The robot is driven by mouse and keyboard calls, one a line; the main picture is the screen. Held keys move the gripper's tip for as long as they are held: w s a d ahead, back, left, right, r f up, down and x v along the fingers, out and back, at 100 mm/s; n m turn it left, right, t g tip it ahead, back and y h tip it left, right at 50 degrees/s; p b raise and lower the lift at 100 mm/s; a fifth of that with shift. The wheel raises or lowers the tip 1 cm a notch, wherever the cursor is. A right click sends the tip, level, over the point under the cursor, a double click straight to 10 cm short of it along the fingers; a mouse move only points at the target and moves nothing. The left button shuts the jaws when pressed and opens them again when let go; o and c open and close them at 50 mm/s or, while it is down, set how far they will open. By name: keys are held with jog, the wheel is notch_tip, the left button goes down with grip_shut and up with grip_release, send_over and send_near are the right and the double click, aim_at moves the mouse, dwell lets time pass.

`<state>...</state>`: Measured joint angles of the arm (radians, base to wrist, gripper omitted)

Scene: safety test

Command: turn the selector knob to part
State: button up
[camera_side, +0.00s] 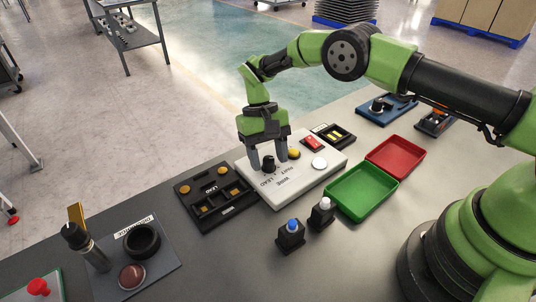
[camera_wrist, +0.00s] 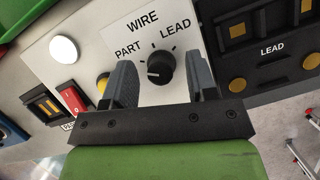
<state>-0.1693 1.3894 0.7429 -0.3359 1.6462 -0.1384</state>
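The black selector knob (camera_wrist: 162,69) stands on a white panel (camera_wrist: 85,23), with the words PART, WIRE and LEAD around it in the wrist view. Its white pointer line points left, on the PART side; I cannot tell if it is exactly on that mark. My gripper (camera_wrist: 161,64) is open, with one finger on each side of the knob and visible gaps between them. In the side view my gripper (camera_side: 269,166) reaches down over the panel (camera_side: 283,192), with its fingers around the knob (camera_side: 268,161).
Beside the knob are a yellow button (camera_side: 294,153), a red rocker switch (camera_side: 312,144) and a white round button (camera_side: 320,163). A black LEAD tray (camera_side: 228,212) adjoins the panel.

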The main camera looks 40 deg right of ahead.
jog(key=shift+w+r, duration=0.25)
jog(key=shift+r, duration=0.2)
notch_tip(320, 180, up, 11)
jog(key=w, duration=0.1)
jog(key=shift+w+d+f, duration=0.15)
jog(key=shift+w+d, duration=0.05)
dwell(0.3)
jog(key=s+d+r+t, duration=0.2)
jog(key=s+r+t, duration=0.15)
jog(key=r, duration=0.55)
jog(key=s+d+r+t, duration=0.2)
jog(key=s+r, duration=0.3)
jog(key=r, duration=0.4)
jog(key=s+d+f+m+t, duration=0.1)
jog(key=s+t, duration=0.5)
jog(key=s, duration=1)
jog(key=shift+s+d+f+y, duration=0.2)
jog(key=shift+d+f+y, duration=0.15)
jog(key=shift+d+y, duration=0.1)
